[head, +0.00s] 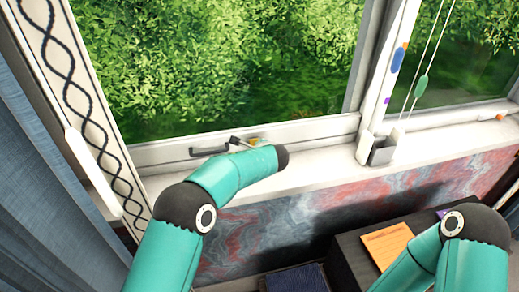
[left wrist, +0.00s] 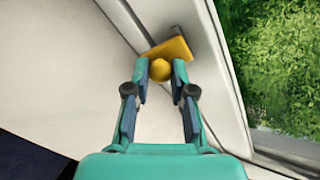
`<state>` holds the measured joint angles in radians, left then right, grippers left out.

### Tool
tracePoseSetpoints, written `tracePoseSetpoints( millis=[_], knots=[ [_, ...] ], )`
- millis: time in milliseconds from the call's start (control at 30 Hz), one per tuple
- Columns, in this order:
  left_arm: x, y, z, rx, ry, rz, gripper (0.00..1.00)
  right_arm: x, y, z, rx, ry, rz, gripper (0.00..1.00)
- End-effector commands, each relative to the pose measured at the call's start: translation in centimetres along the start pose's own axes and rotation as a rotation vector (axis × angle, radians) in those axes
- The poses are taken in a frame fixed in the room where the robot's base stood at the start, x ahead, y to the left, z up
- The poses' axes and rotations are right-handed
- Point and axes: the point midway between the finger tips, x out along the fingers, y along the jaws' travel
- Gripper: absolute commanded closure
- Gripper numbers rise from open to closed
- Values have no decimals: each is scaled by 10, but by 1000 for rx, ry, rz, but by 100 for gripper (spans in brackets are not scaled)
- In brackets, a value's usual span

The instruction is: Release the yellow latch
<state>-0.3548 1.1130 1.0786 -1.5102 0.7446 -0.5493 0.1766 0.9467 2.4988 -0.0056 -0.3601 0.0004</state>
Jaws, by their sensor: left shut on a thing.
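The yellow latch (head: 254,141) sits low on the white window frame, partly hidden behind my left arm in the head view. In the left wrist view it is a flat yellow plate (left wrist: 172,50) with a round yellow knob on its near side. My left gripper (left wrist: 161,68) is shut on the knob, one fingertip on each side. In the head view the left gripper is mostly hidden by my arm. My right arm shows at lower right, but its gripper is not in view.
A dark handle (head: 208,150) lies on the frame left of the latch. A small grey box (head: 382,151) stands on the sill to the right. Cords hang above it. An orange notepad (head: 388,246) lies on a dark surface below. A blue curtain (head: 40,190) hangs at left.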

Motion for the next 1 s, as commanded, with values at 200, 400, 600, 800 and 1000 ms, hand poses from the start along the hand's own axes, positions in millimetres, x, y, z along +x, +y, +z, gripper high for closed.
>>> tracePoseSetpoints(
  millis=[200, 400, 600, 800, 1000],
  knots=[
    [0, 0, 2, -1, -2, -1, 52, 0, 0, 0, 0, 0, 0, 60],
    [0, 0, 1, -1, -2, -1, 52, 0, 0, 0, 0, 0, 0, 60],
    [-5, -1, 1, 1, -1, -1, 52, -1, 0, 0, 0, 0, 0, 60],
    [-30, -2, 1, 1, -1, -3, 52, -1, 0, 0, 0, 0, 0, 60],
    [-71, -2, 1, 0, 0, -3, 52, 0, 0, 0, 0, 0, 0, 60]
  ],
)
